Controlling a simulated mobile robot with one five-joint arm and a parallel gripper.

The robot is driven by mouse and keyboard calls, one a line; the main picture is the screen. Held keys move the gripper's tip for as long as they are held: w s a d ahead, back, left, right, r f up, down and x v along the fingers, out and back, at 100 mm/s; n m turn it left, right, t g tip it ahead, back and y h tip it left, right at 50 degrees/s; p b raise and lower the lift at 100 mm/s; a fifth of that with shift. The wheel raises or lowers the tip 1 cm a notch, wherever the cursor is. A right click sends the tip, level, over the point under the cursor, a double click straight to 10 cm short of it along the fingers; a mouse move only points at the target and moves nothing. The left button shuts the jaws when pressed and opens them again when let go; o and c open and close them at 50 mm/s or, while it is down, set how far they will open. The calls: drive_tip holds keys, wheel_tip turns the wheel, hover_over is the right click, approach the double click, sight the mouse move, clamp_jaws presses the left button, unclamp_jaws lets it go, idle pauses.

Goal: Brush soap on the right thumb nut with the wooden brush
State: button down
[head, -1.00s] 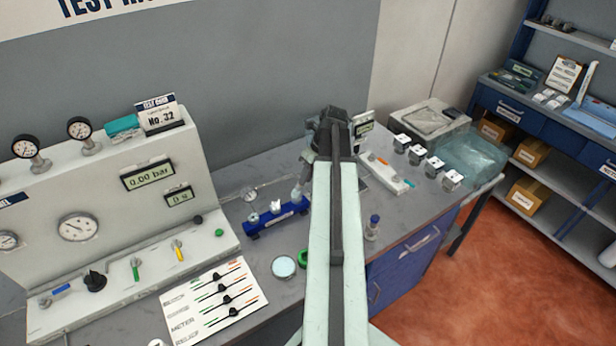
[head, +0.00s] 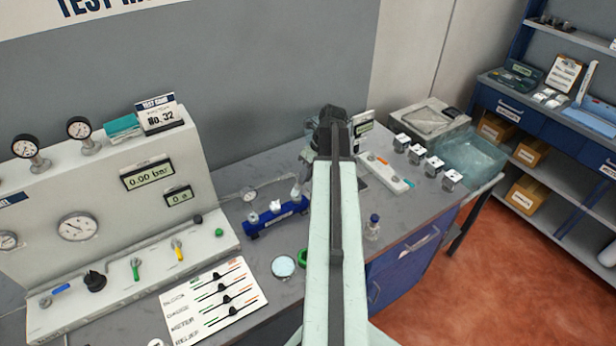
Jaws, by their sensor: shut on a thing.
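The pale right fitting (head: 295,192), apparently the right thumb nut, stands beside my arm. A round dish with pale blue contents (head: 284,266) is nearer me.
The gauge panel (head: 100,215) stands at left. A lever card (head: 215,302) lies before it. A small bottle (head: 373,227) stands right of my arm. Several white cubes (head: 434,165) and a clear bin (head: 474,158) are at the bench's right end.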

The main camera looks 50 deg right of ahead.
drive_tip(key=shift+s, duration=0.1)
drive_tip(key=shift+s+a, duration=0.25)
drive_tip(key=shift+s, duration=0.4)
drive_tip(key=shift+w, duration=0.15)
drive_tip(key=shift+w+d, duration=0.25)
drive_tip(key=shift+w, duration=0.3)
drive_tip(key=shift+s+a, duration=0.2)
drive_tip(key=shift+s, duration=0.5)
drive_tip(key=shift+w, duration=0.1)
